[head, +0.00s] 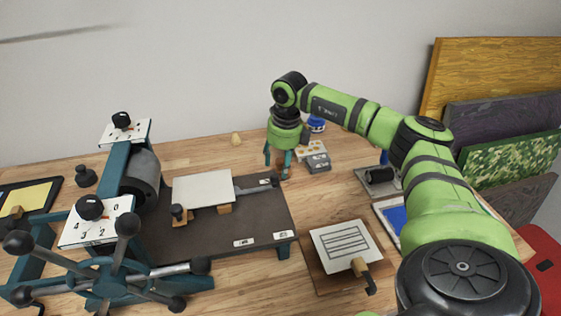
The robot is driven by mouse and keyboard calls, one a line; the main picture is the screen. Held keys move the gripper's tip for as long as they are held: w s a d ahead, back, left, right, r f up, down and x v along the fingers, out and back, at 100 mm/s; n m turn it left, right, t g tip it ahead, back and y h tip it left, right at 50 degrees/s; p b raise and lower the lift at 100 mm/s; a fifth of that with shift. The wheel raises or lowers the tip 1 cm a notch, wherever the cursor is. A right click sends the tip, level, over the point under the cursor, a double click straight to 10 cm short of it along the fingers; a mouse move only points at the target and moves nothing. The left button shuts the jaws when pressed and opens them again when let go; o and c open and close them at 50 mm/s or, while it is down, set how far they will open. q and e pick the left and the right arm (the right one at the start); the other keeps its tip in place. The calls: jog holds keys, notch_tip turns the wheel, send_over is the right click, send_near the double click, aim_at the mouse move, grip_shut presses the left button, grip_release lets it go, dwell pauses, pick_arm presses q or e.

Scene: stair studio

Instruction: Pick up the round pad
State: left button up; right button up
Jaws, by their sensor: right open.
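My right gripper (278,160) points down near the far right corner of the press bed, its two teal fingers apart. A small brownish thing (285,173) shows by the right finger, partly hidden, and I cannot tell whether it is the round pad or whether the finger touches it. A small black round piece with a knob (86,176) stands on the table at the left, far from my gripper. I cannot tell for certain which of these is the round pad. My left gripper is not in view.
A teal press with a spoked wheel (127,224) fills the left; its dark bed (262,212) holds a white sheet. A printed plate (345,243) lies in front. Boards (490,75) lean at the right.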

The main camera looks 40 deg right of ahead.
jog(key=shift+w+f, duration=0.1)
jog(key=shift+f, duration=0.1)
grip_shut()
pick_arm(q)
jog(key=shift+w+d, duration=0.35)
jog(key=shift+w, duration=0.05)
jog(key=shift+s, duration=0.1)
pick_arm(e)
jog(key=shift+r, duration=0.1)
